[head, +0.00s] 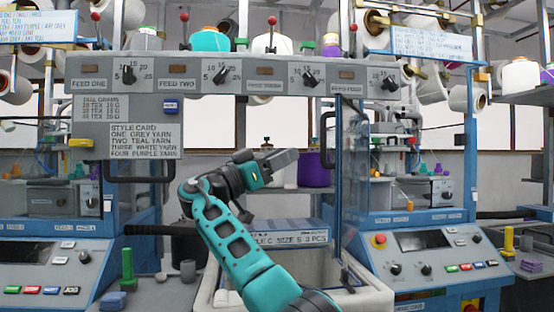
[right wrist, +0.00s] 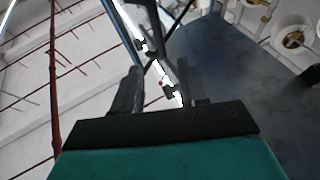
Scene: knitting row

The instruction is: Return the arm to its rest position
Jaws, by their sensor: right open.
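My right arm (head: 238,245), teal and black, rises from the bottom middle of the head view and bends at a black joint. Its gripper (head: 285,158) is raised in front of the machine, below the dial panel, and points to the right. In the right wrist view the two dark fingers (right wrist: 162,92) stand apart with nothing between them, so the gripper is open and empty. My left arm and gripper do not show.
A grey panel (head: 230,71) with several dials spans above the arm. A style card (head: 145,141) hangs to its left. A clear door (head: 354,185) stands right of the gripper. Control consoles (head: 430,258) flank both sides. A pale bin (head: 365,295) sits below.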

